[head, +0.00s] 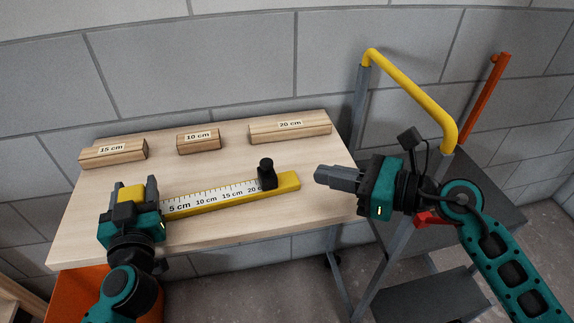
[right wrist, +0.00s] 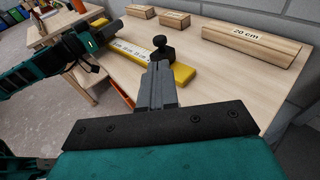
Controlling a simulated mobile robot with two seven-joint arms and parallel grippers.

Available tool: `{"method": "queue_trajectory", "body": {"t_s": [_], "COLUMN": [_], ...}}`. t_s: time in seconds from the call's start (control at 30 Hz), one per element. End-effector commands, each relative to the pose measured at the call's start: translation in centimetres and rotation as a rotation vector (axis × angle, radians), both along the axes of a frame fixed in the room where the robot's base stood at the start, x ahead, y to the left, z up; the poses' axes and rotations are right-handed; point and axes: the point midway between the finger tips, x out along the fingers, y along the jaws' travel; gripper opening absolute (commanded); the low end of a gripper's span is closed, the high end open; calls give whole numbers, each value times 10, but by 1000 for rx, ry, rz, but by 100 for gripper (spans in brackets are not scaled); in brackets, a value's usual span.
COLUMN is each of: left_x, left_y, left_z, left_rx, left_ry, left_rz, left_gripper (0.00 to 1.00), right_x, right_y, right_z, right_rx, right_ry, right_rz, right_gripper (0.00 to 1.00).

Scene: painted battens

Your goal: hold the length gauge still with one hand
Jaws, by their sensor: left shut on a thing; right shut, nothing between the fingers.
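The length gauge (head: 220,200) is a yellow bar with a white scale marked 5 to 20 cm, lying on the wooden table. A black knobbed slider (head: 266,174) sits near its right end, by the 20 mark. My left gripper (head: 136,188) is shut on the gauge's left end, which it partly hides. My right gripper (head: 328,177) is shut and empty, to the right of the gauge and apart from it. In the right wrist view its fingers (right wrist: 157,82) stand in front of the gauge (right wrist: 183,72) and slider (right wrist: 163,47).
Wooden battens labelled 15 cm (head: 113,154), 10 cm (head: 199,141) and 20 cm (head: 290,127) lie along the back of the table (head: 215,228). A step stand with a yellow rail (head: 412,92) is right of the table. An orange box (head: 80,290) is below its left front.

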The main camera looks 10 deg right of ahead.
Motion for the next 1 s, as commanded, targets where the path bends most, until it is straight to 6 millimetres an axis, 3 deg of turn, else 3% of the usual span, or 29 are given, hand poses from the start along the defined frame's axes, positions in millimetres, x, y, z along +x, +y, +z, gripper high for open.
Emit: {"method": "queue_trajectory", "body": {"t_s": [0.2, 0.4, 1.0], "left_x": [0, 0, 0], "left_y": [0, 0, 0], "left_z": [0, 0, 0], "left_rx": [0, 0, 0], "left_ry": [-1, -1, 0], "left_rz": [1, 1, 1], "left_gripper": [11, 11, 11], "right_x": [30, 48, 55], "right_y": [36, 57, 68], "right_z": [-7, -14, -17], "right_rx": [6, 3, -1], "right_ry": [-1, 1, 0], "right_rz": [0, -1, 1], "right_gripper": [0, 0, 0]}}
